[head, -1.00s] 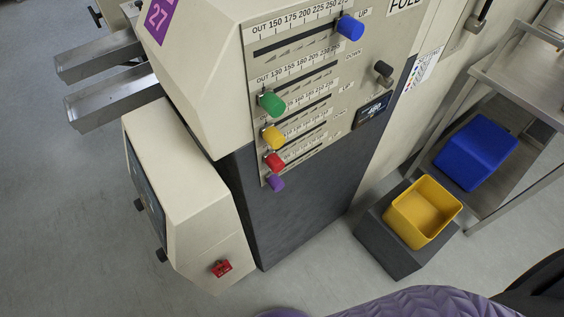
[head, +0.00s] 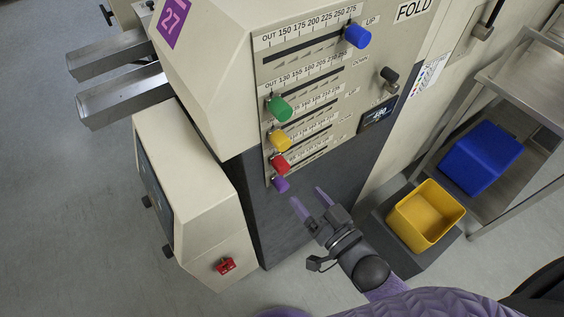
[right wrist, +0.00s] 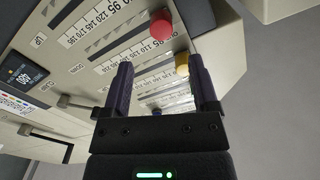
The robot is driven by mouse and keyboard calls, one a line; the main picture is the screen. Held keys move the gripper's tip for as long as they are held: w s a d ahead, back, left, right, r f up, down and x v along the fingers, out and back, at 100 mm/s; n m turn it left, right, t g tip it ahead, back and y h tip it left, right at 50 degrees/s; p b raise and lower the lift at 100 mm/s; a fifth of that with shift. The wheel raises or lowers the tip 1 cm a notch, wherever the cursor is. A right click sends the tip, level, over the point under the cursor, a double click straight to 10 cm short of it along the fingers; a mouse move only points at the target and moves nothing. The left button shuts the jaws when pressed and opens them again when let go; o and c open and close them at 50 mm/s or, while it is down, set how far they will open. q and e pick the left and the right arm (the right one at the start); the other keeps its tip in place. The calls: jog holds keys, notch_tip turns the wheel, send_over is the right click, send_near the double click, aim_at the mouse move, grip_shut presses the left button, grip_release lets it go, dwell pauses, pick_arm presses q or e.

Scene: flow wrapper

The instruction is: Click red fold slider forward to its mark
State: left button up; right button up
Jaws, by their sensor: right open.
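The red slider knob (head: 280,163) sits at the left, OUT end of its slot on the machine's front panel (head: 352,90), between the yellow knob (head: 281,141) and the purple knob (head: 280,184). In the right wrist view the red knob (right wrist: 160,25) shows at the top, beyond the fingertips. My right gripper (head: 308,197) is open and empty, below and to the right of the red knob, apart from it. In its own wrist view the gripper (right wrist: 160,62) has its fingers spread toward the panel. The left gripper is not in view.
A green knob (head: 278,108) and a blue knob (head: 357,36) stick out higher on the panel. A black knob (head: 389,75) and a small display (head: 378,115) lie to the right. A yellow bin (head: 426,215) and a steel cart (head: 520,85) with a blue bin (head: 481,158) stand at right.

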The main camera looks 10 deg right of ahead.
aim_at(285, 171)
jog(key=b+x, duration=0.1)
jog(key=x, duration=0.7)
jog(key=shift+w+a+b, duration=0.1)
jog(key=shift+w+b, duration=0.2)
jog(key=shift+w+a, duration=0.25)
jog(key=shift+w, duration=0.35)
grip_shut()
